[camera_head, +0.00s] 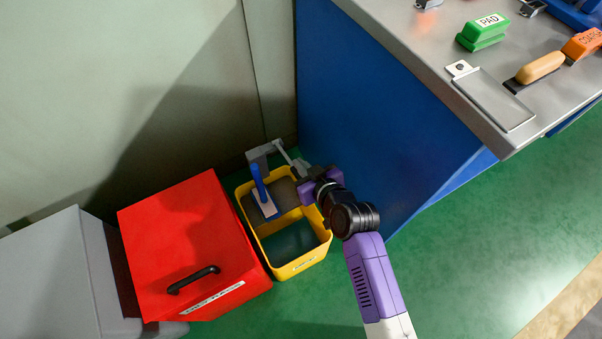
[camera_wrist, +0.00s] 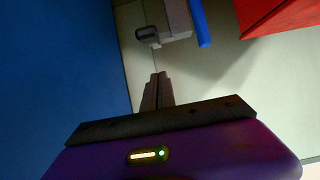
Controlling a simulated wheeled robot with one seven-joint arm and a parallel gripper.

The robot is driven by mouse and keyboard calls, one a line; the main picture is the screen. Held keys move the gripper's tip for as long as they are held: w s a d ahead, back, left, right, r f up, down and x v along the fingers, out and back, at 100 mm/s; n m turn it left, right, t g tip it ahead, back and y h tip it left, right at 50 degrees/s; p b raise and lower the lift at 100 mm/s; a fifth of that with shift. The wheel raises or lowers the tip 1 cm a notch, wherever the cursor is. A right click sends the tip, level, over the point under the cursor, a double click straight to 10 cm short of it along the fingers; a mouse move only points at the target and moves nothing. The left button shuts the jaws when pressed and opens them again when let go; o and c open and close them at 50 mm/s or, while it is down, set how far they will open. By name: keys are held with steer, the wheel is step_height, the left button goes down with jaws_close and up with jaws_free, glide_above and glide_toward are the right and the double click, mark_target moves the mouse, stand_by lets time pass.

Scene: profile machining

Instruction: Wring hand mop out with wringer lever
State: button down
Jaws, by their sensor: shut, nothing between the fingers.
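The yellow mop bucket (camera_head: 285,271) stands on the green floor against the blue bench side. The hand mop (camera_head: 261,185) has an upright blue handle and sits at the bucket's back half, over the grey wringer. The pale wringer lever (camera_head: 285,153) rises at the bucket's back right. My gripper (camera_head: 303,171) is just right of the lever, above the bucket's right rim. In the wrist view my fingers (camera_wrist: 157,91) are together and empty.
A red lidded box (camera_head: 190,240) with a black handle stands close left of the bucket, with a grey box (camera_head: 60,270) beyond it. The blue bench (camera_head: 385,120) is close on the right. The wall (camera_head: 120,90) is behind. Open green floor (camera_head: 480,240) lies at right.

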steer(key=f, duration=0.1)
steer(key=f+b, duration=0.1)
steer(key=f, duration=0.1)
steer(key=shift+w+a+f, duration=0.15)
steer(key=shift+w+f, duration=0.05)
steer(key=shift+f, duration=0.05)
steer(key=shift+s+f, duration=0.1)
steer(key=shift+f, duration=0.4)
steer(key=shift+f, duration=0.1)
